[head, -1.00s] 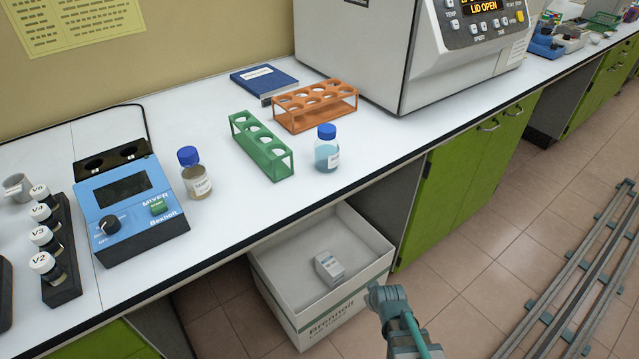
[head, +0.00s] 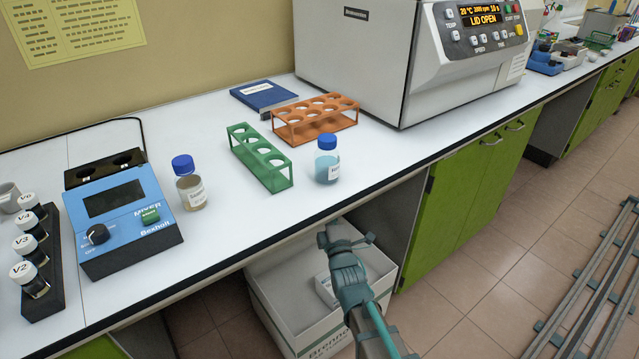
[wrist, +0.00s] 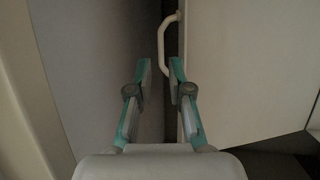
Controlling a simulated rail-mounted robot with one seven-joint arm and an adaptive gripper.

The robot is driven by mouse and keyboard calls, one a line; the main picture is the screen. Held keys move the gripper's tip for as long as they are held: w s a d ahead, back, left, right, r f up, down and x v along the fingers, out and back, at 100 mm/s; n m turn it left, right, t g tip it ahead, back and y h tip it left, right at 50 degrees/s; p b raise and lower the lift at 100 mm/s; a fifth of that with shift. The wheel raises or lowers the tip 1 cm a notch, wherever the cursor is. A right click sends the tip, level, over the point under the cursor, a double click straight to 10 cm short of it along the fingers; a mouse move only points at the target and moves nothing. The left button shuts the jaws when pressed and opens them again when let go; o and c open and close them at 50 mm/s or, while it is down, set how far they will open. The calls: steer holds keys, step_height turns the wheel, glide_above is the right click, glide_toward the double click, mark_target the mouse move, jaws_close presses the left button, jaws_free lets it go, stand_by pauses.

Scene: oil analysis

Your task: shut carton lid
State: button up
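The white carton (head: 312,344) stands on the floor under the bench, its top open. Green lettering shows on its front wall. A small white box (head: 324,291) lies inside, partly hidden by my arm. I cannot make out the carton's lid for certain. My gripper (head: 327,238) is above the carton, towards its back right, below the bench edge. In the wrist view my gripper (wrist: 159,65) has its fingers apart with nothing seen held between them. Its contact with the carton cannot be told.
In the wrist view, a pale handle (wrist: 170,42) on a pale panel lies close ahead of the right finger. A bottle with blue liquid (head: 327,162), a green rack (head: 262,160) and an orange rack (head: 315,120) stand above on the bench. Green cabinet doors (head: 455,205) are to the right.

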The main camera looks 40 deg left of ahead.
steer(key=x, duration=0.9)
steer(key=shift+w, duration=0.1)
steer(key=shift+f, duration=0.1)
jaws_close()
